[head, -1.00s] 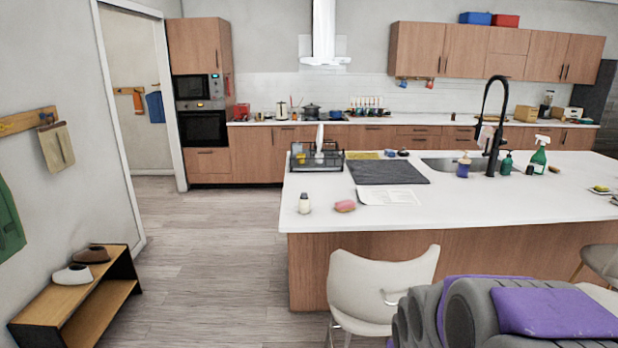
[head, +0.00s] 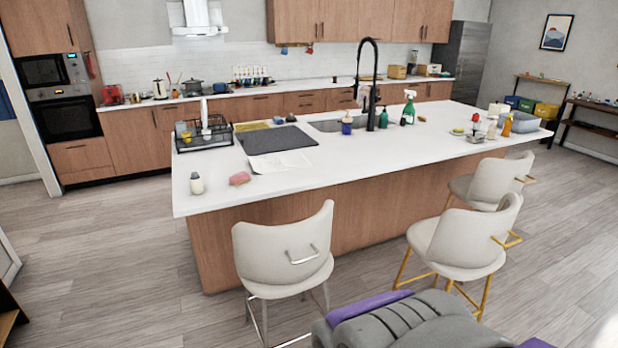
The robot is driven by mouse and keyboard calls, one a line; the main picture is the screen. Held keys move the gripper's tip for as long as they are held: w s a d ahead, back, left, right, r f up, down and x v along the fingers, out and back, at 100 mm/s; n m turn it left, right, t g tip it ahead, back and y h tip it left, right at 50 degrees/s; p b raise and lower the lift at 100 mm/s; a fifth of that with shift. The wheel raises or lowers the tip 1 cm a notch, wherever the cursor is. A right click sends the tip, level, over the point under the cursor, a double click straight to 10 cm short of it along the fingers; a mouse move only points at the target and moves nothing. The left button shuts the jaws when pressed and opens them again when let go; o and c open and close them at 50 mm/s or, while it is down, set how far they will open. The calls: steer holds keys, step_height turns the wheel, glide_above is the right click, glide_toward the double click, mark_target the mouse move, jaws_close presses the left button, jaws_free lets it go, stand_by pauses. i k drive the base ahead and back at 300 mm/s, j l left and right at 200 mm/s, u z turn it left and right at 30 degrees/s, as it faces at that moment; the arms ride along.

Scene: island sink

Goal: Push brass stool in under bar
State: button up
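A cream stool with brass legs and a brass back handle (head: 466,240) stands at the right part of the bar. Its back faces away from the bar and its seat is at least partly out from the counter. A second cream stool with brass fittings (head: 497,182) stands behind it, partly hidden by it. A third cream stool (head: 284,252) at the left has silver legs and a silver handle. The bar (head: 345,180) is a white-topped wooden island. My gripper is not in view; grey and purple parts of my own body show at the bottom.
Wooden floor (head: 545,270) is open to the right of the stools. Floor to the left of the island is also clear.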

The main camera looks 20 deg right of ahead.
mark_target(458, 245)
steer(key=z, duration=1.75)
steer(key=i+l+u, duration=0.1)
steer(key=l+u, duration=0.3)
steer(key=i+l+u, duration=0.1)
steer(key=u, duration=0.35)
steer(key=l+u, duration=0.5)
steer(key=l, duration=0.45)
steer(key=k+l+u, duration=0.1)
steer(key=l, duration=0.45)
steer(key=l+u, duration=0.1)
steer(key=l, duration=0.45)
steer(key=k+l+u, duration=0.1)
steer(key=l, duration=0.45)
steer(key=k+l+u, duration=0.1)
steer(key=l, duration=1.15)
steer(key=i, duration=0.2)
steer(key=i+j, duration=0.15)
steer(key=j, duration=0.05)
